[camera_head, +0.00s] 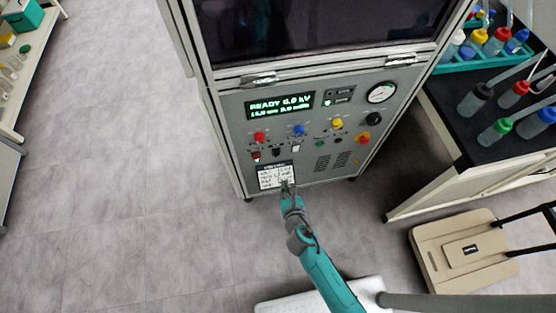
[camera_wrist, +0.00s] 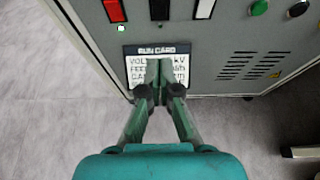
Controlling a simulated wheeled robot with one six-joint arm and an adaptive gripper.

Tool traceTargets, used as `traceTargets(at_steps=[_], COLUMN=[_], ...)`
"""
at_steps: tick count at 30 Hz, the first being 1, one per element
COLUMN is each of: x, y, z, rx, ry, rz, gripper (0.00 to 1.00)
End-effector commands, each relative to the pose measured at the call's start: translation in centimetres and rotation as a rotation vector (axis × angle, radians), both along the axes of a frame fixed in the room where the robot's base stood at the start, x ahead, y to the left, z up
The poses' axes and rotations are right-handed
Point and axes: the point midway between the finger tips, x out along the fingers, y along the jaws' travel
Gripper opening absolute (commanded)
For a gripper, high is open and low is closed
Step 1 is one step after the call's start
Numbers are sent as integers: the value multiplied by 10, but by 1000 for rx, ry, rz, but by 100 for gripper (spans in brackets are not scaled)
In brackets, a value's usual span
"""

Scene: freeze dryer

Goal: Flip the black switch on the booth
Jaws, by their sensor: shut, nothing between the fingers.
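The booth (camera_head: 235,135) is a grey cabinet with a control panel on its lower front. The black switch (camera_head: 276,153) sits between a red switch (camera_head: 256,156) and a white switch (camera_head: 295,148). In the wrist view the black switch (camera_wrist: 159,9) is at the top, with the red switch (camera_wrist: 114,10) to its left and the white switch (camera_wrist: 204,8) to its right. My gripper (camera_wrist: 160,65) is shut and empty, in front of the run card (camera_wrist: 180,60) below the black switch. It also shows in the head view (camera_head: 287,184). Whether the fingertips touch the card cannot be told.
Coloured knobs, a display (camera_head: 280,104) and a gauge (camera_head: 381,93) are on the same panel. A black-topped bench (camera_head: 450,110) with bottles stands at the right. A beige cart (camera_head: 440,262) is at the lower right. The floor left of the booth is clear.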

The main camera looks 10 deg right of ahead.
Motion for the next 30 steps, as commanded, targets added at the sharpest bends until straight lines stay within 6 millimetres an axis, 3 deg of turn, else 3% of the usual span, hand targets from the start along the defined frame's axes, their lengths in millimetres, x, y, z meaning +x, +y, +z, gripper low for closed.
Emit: traceTargets(at_steps=[8,24,30], x=[9,88,115], y=[0,-1,0], z=[-4,-38,-42], rx=[3,2,3], ry=[0,0,-1], rz=[-1,-2,-1], gripper=[0,0,0])
